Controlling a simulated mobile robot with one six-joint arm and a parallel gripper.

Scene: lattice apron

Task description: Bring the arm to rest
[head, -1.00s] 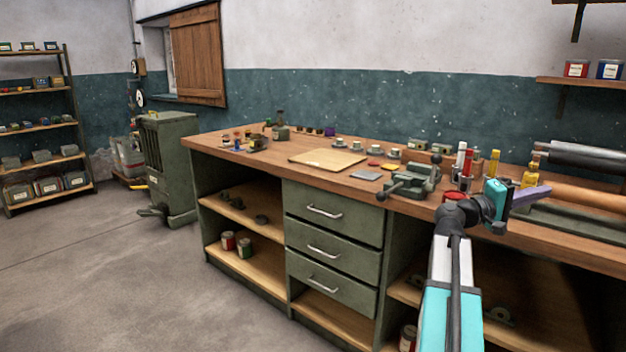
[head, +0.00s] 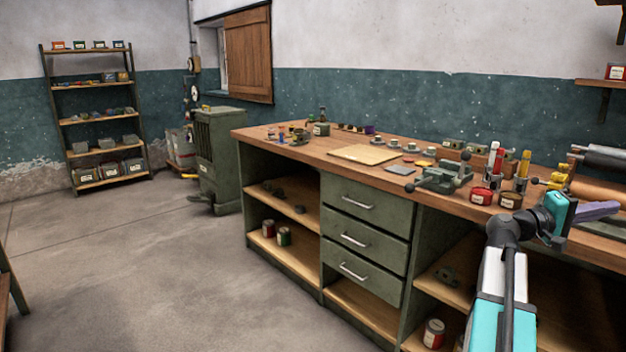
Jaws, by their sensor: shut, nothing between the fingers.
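My arm (head: 495,290) reaches up from the lower right of the head view, in front of the workbench (head: 290,150). My gripper (head: 606,209) is at its end, near the right edge of the view, pointing right. Its purple fingers are together and hold nothing. In the picture it overlaps the bench's front edge beside the rollers; whether it touches anything cannot be told.
Close to the arm on the bench are a green vise (head: 440,177), a red tin (head: 481,195), a dark tin (head: 510,199) and a roller press (head: 600,160). Shelves (head: 100,120) and a green cabinet (head: 218,150) stand left. The floor (head: 140,270) at left is clear.

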